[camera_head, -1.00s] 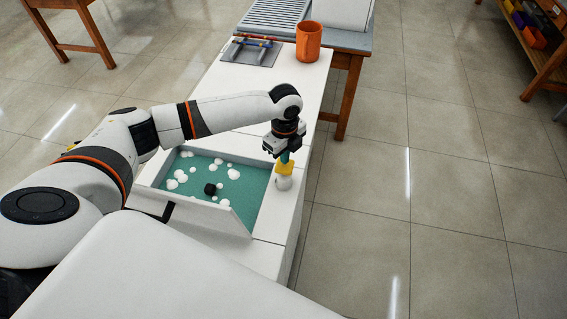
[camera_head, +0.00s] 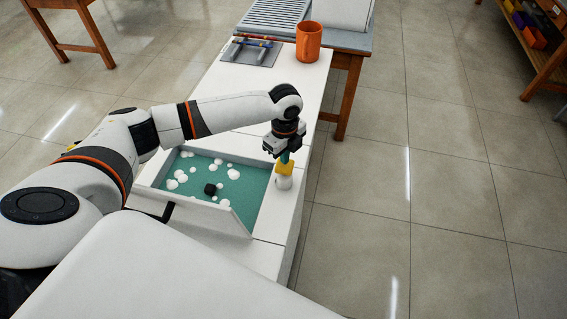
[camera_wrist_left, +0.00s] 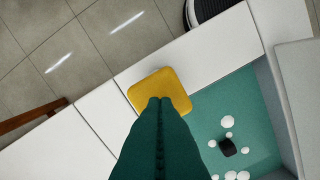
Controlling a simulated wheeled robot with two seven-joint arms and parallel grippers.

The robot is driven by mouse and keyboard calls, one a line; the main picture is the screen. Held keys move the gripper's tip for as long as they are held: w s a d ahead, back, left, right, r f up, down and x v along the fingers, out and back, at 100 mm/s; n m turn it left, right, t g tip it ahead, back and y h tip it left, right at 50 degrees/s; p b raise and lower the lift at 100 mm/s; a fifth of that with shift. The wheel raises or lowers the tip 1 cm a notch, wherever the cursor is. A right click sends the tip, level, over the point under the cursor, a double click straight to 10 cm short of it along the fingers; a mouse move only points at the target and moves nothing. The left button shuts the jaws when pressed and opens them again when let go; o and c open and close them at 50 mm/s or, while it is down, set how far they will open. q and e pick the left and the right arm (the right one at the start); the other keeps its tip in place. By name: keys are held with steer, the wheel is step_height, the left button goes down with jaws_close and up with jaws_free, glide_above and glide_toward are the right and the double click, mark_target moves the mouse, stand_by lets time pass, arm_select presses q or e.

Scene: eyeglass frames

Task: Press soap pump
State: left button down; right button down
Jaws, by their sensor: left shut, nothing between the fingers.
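The soap pump is a small white bottle (camera_head: 284,182) with a yellow top (camera_head: 285,168), standing on the white counter at the right edge of the basin. In the left wrist view the yellow top (camera_wrist_left: 160,88) is a rounded square. My left gripper (camera_head: 285,158) points down over it, its green fingers shut and empty. In the left wrist view the fingertips (camera_wrist_left: 160,101) overlap the near edge of the yellow top; they appear to be at or just above it, and I cannot tell whether they touch. My right gripper is not in view.
A teal-floored basin (camera_head: 245,190) with white foam blobs and a black block (camera_head: 210,189) lies left of the pump. An orange mug (camera_head: 308,42) and a grey rack (camera_head: 252,48) stand at the far end of the counter. Open floor lies to the right.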

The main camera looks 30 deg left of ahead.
arm_select(q)
steer(key=shift+f, duration=0.2)
stand_by(0.4)
steer(key=shift+f, duration=0.4)
stand_by(0.5)
steer(key=shift+f, duration=0.2)
steer(key=shift+f+b, duration=0.3)
steer(key=shift+f, duration=0.5)
step_height(320, 180, up, 7)
steer(key=p, duration=0.7)
steer(key=shift+r+p, duration=0.1)
steer(key=shift+p, duration=0.2)
stand_by(0.8)
